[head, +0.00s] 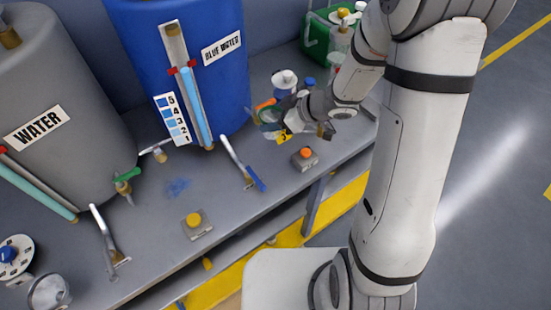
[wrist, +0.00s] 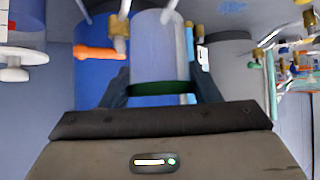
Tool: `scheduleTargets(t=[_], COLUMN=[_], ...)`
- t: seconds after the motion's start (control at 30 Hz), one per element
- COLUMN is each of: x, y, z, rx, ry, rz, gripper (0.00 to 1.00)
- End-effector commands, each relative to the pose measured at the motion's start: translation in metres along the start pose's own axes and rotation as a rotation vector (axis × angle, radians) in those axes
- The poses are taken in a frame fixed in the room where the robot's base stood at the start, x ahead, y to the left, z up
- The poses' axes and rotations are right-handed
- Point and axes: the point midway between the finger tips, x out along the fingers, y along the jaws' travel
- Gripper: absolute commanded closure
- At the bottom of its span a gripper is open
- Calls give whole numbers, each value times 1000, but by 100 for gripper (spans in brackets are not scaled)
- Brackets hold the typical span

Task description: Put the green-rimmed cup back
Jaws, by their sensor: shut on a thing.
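The green-rimmed cup shows in the wrist view as a pale, see-through cylinder (wrist: 160,50) with a dark green band (wrist: 160,88) nearest my gripper. My gripper's dark fingers stand on both sides of it and are shut on it. In the head view my gripper (head: 292,122) is over the back right of the bench, in front of the blue drum's right side. The cup is mostly hidden there by the gripper and the clutter around it. I cannot tell whether it touches the bench.
The blue water drum (head: 222,90) and grey water drum (head: 62,110) stand along the back. An orange-handled valve (head: 264,105) is close to my gripper. Lever stands (head: 243,166), an orange button (head: 305,153) and a yellow button (head: 194,221) are on the bench. A blue stain (head: 178,187) marks its middle.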

Motion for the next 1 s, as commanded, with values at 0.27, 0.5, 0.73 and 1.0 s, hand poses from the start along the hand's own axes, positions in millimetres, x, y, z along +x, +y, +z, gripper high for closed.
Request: scheduleTargets(t=[0.27, 0.5, 0.73, 1.0], x=[24, 36, 60, 78], y=[2, 2, 2, 2], z=[34, 52, 83, 107], rx=[4, 8, 10, 11], ry=[0, -1, -2, -2], rz=[6, 5, 7, 7], gripper=[70, 70, 70, 70])
